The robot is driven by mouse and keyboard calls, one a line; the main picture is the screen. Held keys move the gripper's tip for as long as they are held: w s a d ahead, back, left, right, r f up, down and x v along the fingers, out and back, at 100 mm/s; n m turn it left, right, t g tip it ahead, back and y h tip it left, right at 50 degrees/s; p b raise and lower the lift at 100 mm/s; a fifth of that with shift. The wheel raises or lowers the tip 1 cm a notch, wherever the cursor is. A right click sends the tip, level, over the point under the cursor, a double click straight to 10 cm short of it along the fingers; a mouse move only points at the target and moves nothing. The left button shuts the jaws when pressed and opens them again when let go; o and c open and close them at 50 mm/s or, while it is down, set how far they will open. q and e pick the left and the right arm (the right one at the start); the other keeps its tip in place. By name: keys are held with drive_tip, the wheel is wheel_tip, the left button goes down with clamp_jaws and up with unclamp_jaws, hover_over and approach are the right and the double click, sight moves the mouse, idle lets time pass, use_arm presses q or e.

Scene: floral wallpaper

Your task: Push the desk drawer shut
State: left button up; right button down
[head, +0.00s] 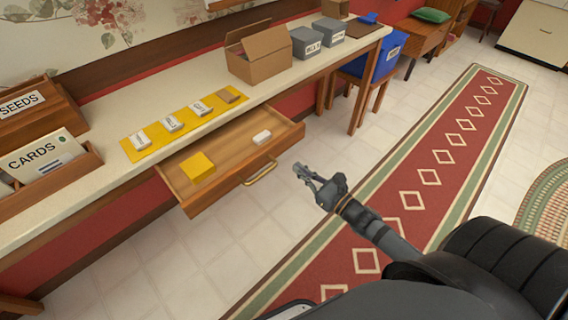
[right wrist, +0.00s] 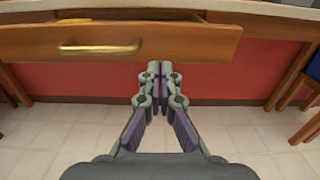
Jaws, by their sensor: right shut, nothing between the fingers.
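The desk drawer (head: 222,197) is pulled out from under the long desk. My left gripper is out of view.
The desk top (head: 100,178) holds a yellow mat (head: 150,140) with small labelled blocks, an open cardboard box (head: 262,58), grey boxes and wooden bins. A blue chair (head: 372,68) stands right of the drawer. Clear floor and a red runner (head: 425,165) lie in front.

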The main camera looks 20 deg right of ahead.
sight(277, 151)
drive_tip(key=x, duration=0.2)
drive_tip(key=p+x, duration=0.1)
drive_tip(key=x, duration=0.1)
drive_tip(key=p+x, duration=0.1)
drive_tip(key=x, duration=0.1)
drive_tip(key=shift+w+d+r, duration=0.1)
drive_tip(key=shift+r, duration=0.2)
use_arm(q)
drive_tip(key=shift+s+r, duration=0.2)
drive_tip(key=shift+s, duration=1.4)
use_arm(e)
drive_tip(key=shift+w+a+f, duration=0.25)
drive_tip(key=shift+w, duration=0.3)
